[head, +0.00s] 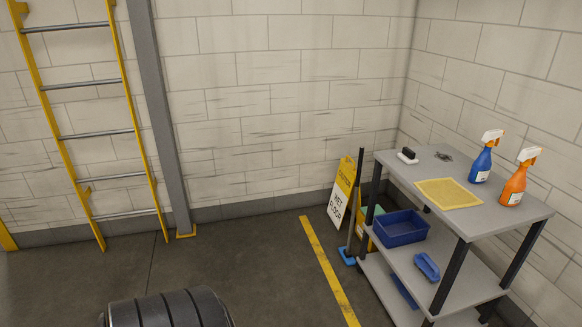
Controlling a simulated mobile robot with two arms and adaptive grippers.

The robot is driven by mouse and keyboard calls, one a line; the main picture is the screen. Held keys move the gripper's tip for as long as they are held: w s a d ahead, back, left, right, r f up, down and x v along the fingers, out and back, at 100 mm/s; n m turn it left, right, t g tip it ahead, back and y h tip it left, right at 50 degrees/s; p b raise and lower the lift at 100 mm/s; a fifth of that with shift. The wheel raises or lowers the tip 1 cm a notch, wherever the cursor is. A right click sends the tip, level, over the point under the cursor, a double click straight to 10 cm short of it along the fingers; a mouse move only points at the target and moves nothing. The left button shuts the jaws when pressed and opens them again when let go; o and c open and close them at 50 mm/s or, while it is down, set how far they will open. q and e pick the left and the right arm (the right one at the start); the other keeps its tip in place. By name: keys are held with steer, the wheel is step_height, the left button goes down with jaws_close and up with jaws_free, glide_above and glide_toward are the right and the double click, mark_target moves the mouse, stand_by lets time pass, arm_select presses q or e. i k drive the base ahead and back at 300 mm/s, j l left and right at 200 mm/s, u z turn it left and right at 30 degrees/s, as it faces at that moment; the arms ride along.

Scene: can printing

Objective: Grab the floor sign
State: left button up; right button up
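The floor sign (341,201) is a yellow and white board with "WET FLOOR" lettering. It stands tilted on the floor near the back corner, just left of the grey shelf cart. A dark mop or broom handle stands close in front of its right side, and a yellow object behind partly merges with it. Neither of my grippers is in view. A dark ribbed rounded part, which seems to be mine, shows at the bottom left, well short of the sign.
The grey cart (520,213) holds a blue spray bottle (481,164), an orange spray bottle (515,184), a yellow cloth (448,193) and a blue bin (400,229). A broom (354,205) stands beside it. A yellow ladder (98,137) is at left.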

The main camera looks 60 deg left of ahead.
mark_target(343, 194)
steer(key=u, duration=1.5)
steer(key=i, duration=0.15)
